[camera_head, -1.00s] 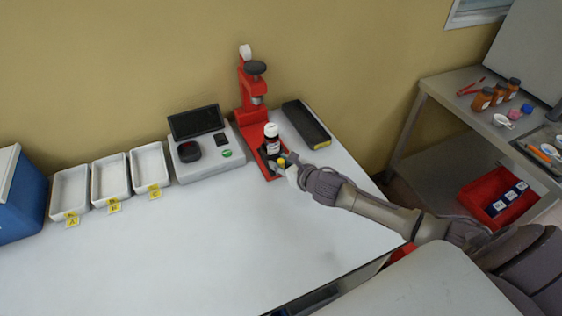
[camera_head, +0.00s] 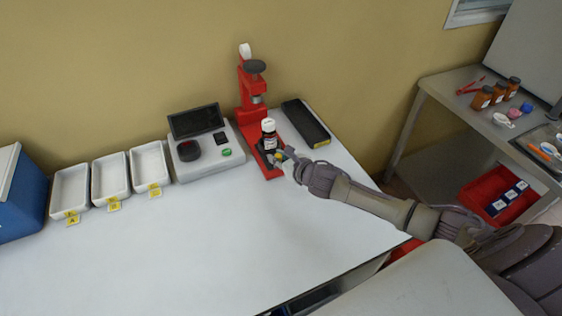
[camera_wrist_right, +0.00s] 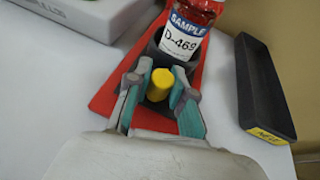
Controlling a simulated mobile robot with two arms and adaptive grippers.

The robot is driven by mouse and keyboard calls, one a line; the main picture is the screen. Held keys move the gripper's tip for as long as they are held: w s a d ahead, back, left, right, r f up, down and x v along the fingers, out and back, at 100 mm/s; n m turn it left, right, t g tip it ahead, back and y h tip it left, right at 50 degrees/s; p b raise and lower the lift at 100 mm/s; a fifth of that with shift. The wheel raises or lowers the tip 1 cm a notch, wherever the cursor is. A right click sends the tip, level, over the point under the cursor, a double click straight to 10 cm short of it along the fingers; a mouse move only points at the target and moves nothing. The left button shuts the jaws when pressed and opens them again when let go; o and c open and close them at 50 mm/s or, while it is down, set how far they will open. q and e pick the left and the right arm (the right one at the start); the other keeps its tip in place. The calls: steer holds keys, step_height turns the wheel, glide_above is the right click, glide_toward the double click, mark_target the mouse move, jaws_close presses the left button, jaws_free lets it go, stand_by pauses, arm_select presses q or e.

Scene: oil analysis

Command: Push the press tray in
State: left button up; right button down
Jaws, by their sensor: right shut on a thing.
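The red press (camera_head: 246,105) stands on the white table against the wall. Its dark press tray (camera_wrist_right: 150,58) lies on the red base and has a yellow knob (camera_wrist_right: 159,86) at the front. A sample bottle (camera_head: 268,135) with a white cap in the head view and the label D-469 in the wrist view (camera_wrist_right: 184,32) stands upright in the tray, in front of the press column. My right gripper (camera_wrist_right: 158,80) is shut on the yellow knob, one finger on each side; in the head view (camera_head: 282,160) it is at the front of the base. My left gripper is not in view.
A black tray (camera_head: 305,122) lies right of the press, and a scale (camera_head: 207,160) stands left of it. Three white trays (camera_head: 110,178) and a blue box (camera_head: 20,195) are farther left. The table front is clear. A side bench (camera_head: 445,90) holds brown bottles.

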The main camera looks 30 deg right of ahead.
steer(key=w+b, duration=0.1)
steer(key=w, duration=0.8)
steer(key=shift+w+d, duration=0.2)
steer(key=shift+r, duration=0.1)
steer(key=shift+d, duration=0.1)
steer(key=c, duration=1.3)
jaws_free()
steer(key=shift+o, duration=0.2)
steer(key=v, duration=1.2)
steer(key=shift+w+r, duration=0.1)
